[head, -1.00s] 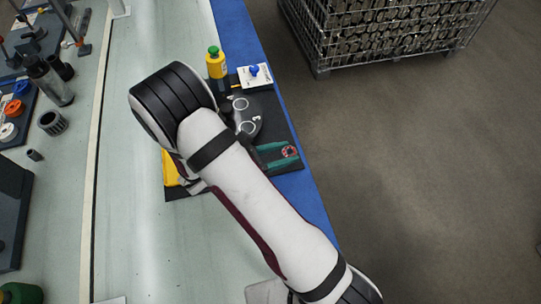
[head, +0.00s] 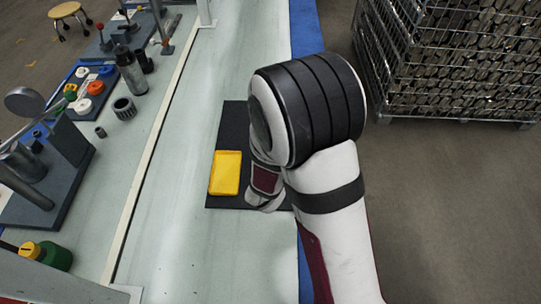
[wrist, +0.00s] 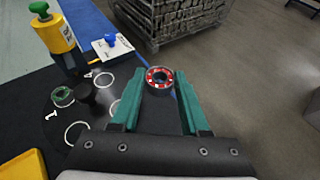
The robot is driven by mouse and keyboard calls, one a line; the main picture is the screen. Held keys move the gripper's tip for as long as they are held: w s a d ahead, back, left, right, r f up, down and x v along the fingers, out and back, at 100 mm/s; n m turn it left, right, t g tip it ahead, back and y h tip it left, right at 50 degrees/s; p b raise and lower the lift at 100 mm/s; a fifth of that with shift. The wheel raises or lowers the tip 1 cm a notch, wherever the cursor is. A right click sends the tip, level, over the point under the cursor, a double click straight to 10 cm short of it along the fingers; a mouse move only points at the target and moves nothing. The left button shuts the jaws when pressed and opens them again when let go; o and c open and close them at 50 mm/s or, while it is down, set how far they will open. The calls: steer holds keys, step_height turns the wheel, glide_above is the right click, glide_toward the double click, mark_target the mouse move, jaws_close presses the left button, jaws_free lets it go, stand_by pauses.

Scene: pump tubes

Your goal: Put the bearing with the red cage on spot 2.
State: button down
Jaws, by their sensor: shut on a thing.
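In the wrist view, the bearing with the red cage (wrist: 159,79) is a dark ring with red inside. My gripper (wrist: 160,88) has green fingers shut on it, and it is held beyond the mat's edge in the picture. To the left, the black mat (wrist: 25,100) has white circles. The digits 1 and 4 can be read; I cannot make out a 2. A bearing with a green cage (wrist: 62,96) lies among the circles beside a dark knob (wrist: 85,91). In the head view my arm hides the gripper, the red bearing and the circles.
A yellow tray (head: 225,172) lies on the mat's left side. A wire crate (head: 450,60) stands on the floor to the right.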

steer(key=shift+n+t+y, duration=0.5)
steer(key=shift+n+y, duration=0.3)
steer(key=w+a+f, duration=0.1)
steer(key=a+f, duration=0.1)
steer(key=a, duration=0.2)
steer(key=w+a+f, duration=0.2)
steer(key=a, duration=0.3)
steer(key=w+a+f, duration=0.1)
steer(key=a+f, duration=0.1)
steer(key=a, duration=0.2)
steer(key=shift+w+a, duration=0.3)
steer(key=shift+w, duration=0.05)
step_height(320, 180, down, 4)
steer(key=shift+a+f, duration=0.1)
steer(key=shift+a, duration=0.05)
steer(key=shift+f, duration=0.1)
steer(key=shift+c, duration=2)
jaws_free()
